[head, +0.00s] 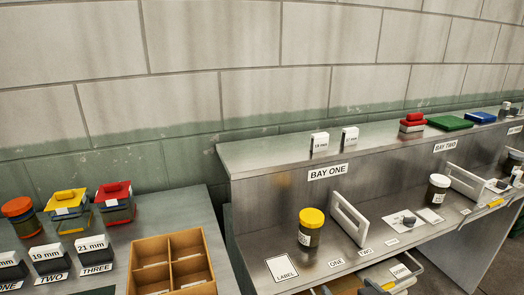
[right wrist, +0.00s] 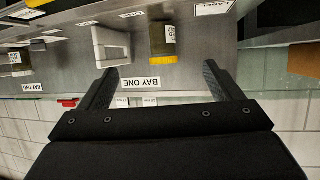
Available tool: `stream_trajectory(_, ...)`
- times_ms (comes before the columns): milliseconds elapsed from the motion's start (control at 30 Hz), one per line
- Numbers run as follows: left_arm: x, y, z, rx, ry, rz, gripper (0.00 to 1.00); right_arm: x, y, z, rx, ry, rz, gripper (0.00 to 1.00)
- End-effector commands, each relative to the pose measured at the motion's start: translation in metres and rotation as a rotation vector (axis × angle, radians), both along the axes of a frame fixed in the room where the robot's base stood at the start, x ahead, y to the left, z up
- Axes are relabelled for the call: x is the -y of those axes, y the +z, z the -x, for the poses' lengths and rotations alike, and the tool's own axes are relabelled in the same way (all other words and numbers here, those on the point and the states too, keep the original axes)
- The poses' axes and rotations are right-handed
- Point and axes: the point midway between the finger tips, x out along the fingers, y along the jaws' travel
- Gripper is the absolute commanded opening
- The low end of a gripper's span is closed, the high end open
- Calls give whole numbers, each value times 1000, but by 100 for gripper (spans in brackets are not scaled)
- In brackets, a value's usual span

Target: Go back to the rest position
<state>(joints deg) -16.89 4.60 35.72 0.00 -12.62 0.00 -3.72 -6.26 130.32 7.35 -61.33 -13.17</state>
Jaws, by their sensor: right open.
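My right gripper (right wrist: 158,72) shows in the right wrist view with its two black fingers wide apart and nothing between them. Beyond the fingers is the steel bench front with the BAY ONE sign (right wrist: 140,84), upside down in that view. I cannot make this gripper out clearly in the head view. The yellow-lidded jar (head: 311,227) stands upright in bay one beside a white handle-shaped frame (head: 349,218); both also show in the right wrist view, apart from the fingers. My left gripper is not in view.
A left table holds a wooden divided tray (head: 170,262) and several lidded boxes. The bench's upper ledge carries small white boxes (head: 319,142), a red-lidded box (head: 413,122) and a green flat case (head: 450,123). A white-lidded jar (head: 438,190) stands farther right. A block wall is behind.

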Motion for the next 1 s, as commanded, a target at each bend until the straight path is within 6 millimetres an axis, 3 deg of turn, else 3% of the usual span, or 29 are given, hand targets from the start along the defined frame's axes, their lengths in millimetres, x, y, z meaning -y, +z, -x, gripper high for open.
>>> stream_trajectory(267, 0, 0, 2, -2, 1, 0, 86, 26, -45, 46, -179, -45, 35, 86)
stream_trajectory(467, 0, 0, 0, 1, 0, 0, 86, 49, -79, 94, -345, -93, 66, 86)
stream_trajectory(700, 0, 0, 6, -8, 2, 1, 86, 82, -116, 175, -593, -175, 116, 86)
stream_trajectory(933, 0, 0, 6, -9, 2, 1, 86, 112, -134, 264, -843, -271, 172, 86)
stream_trajectory(1000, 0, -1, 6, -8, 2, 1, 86, 112, -151, 253, -841, -267, 164, 86)
